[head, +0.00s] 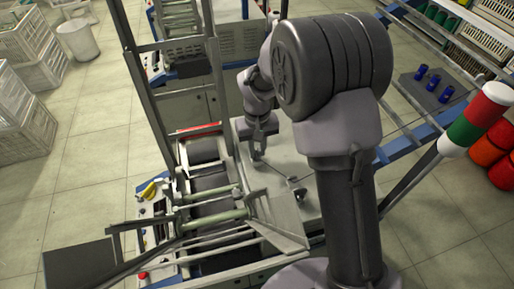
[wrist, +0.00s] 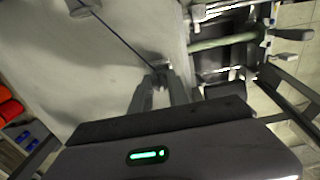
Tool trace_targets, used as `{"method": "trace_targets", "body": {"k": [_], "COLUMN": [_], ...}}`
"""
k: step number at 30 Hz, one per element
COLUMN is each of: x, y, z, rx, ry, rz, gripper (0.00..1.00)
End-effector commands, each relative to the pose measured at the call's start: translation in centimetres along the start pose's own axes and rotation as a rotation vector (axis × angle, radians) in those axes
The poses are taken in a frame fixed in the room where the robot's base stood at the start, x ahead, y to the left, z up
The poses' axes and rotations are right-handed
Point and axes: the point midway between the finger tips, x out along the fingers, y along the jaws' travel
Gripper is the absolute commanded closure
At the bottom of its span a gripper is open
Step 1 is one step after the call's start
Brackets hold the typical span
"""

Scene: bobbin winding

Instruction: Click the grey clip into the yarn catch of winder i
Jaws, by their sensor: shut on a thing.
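My gripper (wrist: 158,88) reaches over the light grey top of the winding machine in the wrist view. Its two fingers are close together, shut on a small grey clip (wrist: 160,68) at their tips. A thin dark strand of yarn (wrist: 122,38) runs from the clip up and left to a small grey fitting at the top edge. In the head view my gripper (head: 258,150) points down over the machine top, left of my arm. The clip is too small there to make out. I cannot tell which part is the yarn catch.
Pale green rollers (head: 215,217) and metal bars lie left of the machine top. A tall metal frame (head: 140,75) stands behind them. Blue bobbins (head: 421,71) sit on a grey board at the right. Red drums (head: 490,145) stand at the right edge. White crates (head: 25,110) are at the left.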

Motion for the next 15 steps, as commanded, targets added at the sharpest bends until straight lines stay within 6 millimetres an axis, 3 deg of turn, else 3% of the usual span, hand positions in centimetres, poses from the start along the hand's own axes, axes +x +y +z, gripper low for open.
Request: {"method": "trace_targets", "body": {"k": [13, 14, 15], "x": [0.75, 0.75, 0.74], "y": [0.00, 0.00, 0.00], "z": [0.02, 0.01, 0.01], "rx": [0.000, 0.000, 0.000], "ry": [0.000, 0.000, 0.000], "rz": [0.000, 0.000, 0.000], "gripper": [1.00, 0.77, 0.70]}}
